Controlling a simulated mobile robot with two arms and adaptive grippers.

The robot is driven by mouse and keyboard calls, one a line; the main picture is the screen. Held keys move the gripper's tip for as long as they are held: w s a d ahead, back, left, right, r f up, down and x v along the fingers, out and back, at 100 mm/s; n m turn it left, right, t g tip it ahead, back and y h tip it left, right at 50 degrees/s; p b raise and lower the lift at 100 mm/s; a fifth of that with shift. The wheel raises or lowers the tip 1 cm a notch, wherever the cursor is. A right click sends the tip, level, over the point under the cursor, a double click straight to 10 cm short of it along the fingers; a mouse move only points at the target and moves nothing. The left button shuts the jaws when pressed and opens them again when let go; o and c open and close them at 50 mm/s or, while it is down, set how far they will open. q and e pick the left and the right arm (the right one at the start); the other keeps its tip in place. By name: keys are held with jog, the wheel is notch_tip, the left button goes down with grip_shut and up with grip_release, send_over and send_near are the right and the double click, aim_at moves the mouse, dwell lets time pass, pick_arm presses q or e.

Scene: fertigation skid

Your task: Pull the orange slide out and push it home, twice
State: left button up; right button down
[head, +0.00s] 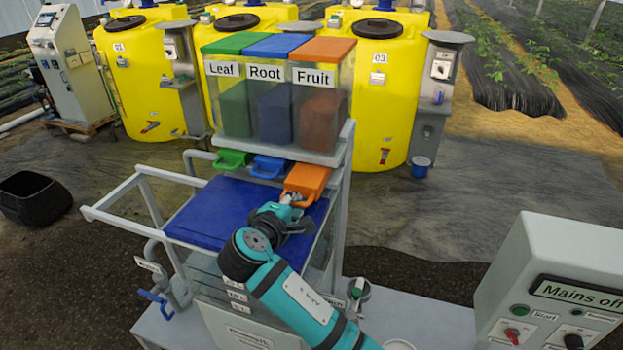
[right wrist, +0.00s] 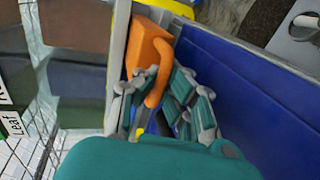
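The orange slide (head: 307,180) sits under the Fruit hopper (head: 321,95) in the head view. It sticks out further toward me than the green slide (head: 232,159) and the blue slide (head: 270,167) beside it. My right gripper (head: 293,199) is at its front handle. In the right wrist view the slide's body (right wrist: 149,48) and looped handle show, and the fingers of my right gripper (right wrist: 158,105) close in on both sides of the handle. Part of the handle is hidden behind the fingers. My left gripper is not in view.
A blue tray surface (head: 222,213) lies below the slides, inside a pale metal frame (head: 137,183). A control box (head: 560,270) reading "Mains off" stands at the right. Yellow tanks (head: 376,95) stand behind. A black tub (head: 34,198) is on the floor at left.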

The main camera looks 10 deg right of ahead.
aim_at(300, 192)
jog(key=shift+w+d+r, duration=0.1)
jog(key=shift+w+d, duration=0.45)
jog(key=shift+w, duration=0.4)
jog(key=shift+w+d+f, duration=0.1)
jog(key=shift+w+d, duration=0.45)
jog(key=shift+w, duration=0.45)
jog(key=shift+w+d+r, duration=0.1)
jog(key=shift+w+d, duration=0.45)
jog(key=shift+w, duration=0.4)
jog(key=shift+s+a, duration=0.4)
jog(key=shift+s, duration=0.25)
jog(key=shift+s+a, duration=0.35)
jog(key=shift+s, duration=0.25)
jog(key=shift+s+a, duration=0.55)
jog(key=shift+s, duration=0.35)
jog(key=shift+s+a, duration=0.5)
jog(key=shift+s, duration=0.4)
jog(key=shift+w+d, duration=0.1)
jog(key=shift+w, duration=0.1)
jog(key=shift+w+d, duration=0.55)
jog(key=shift+w, duration=0.35)
jog(key=shift+w+d, duration=0.55)
jog(key=shift+w, duration=0.4)
jog(key=shift+w+d, duration=0.55)
jog(key=shift+w, duration=0.35)
jog(key=c, duration=1.2)
grip_release()
jog(key=shift+a, duration=0.1)
